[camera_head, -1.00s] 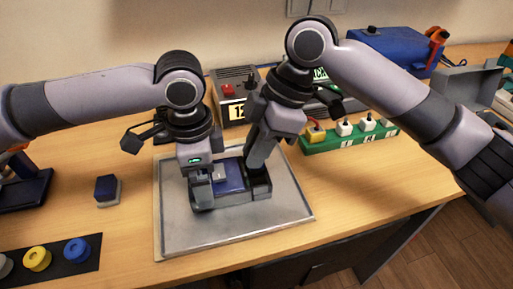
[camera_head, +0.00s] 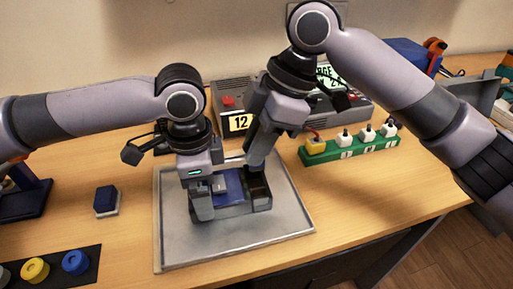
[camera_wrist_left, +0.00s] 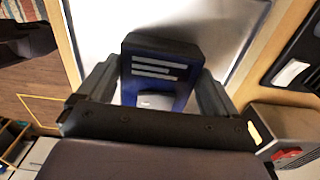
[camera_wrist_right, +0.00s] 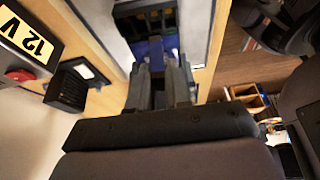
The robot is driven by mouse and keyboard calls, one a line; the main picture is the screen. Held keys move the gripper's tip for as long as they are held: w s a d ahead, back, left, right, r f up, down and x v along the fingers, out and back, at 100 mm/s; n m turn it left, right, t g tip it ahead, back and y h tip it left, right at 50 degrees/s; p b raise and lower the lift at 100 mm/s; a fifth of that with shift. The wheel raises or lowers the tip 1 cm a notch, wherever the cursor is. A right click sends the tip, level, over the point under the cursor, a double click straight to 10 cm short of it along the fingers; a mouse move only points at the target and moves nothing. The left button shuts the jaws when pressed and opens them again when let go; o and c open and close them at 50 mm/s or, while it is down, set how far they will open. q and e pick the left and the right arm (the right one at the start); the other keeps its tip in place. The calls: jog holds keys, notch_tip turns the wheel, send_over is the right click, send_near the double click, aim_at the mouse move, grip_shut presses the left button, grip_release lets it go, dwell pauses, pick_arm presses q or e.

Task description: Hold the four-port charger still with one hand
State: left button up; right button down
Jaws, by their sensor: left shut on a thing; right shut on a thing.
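A grey unit (camera_head: 352,112) at the back has a lit display partly reading "RGE".
A green strip (camera_head: 350,150) with a yellow and several white plugs lies right of the tray. A 12 V box (camera_head: 232,103) stands behind. A small blue block (camera_head: 106,200) and coloured discs (camera_head: 75,262) lie left.

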pick_arm(q)
jog(key=o, duration=0.9)
jog(key=shift+r, duration=0.1)
notch_tip(320, 180, up, 12)
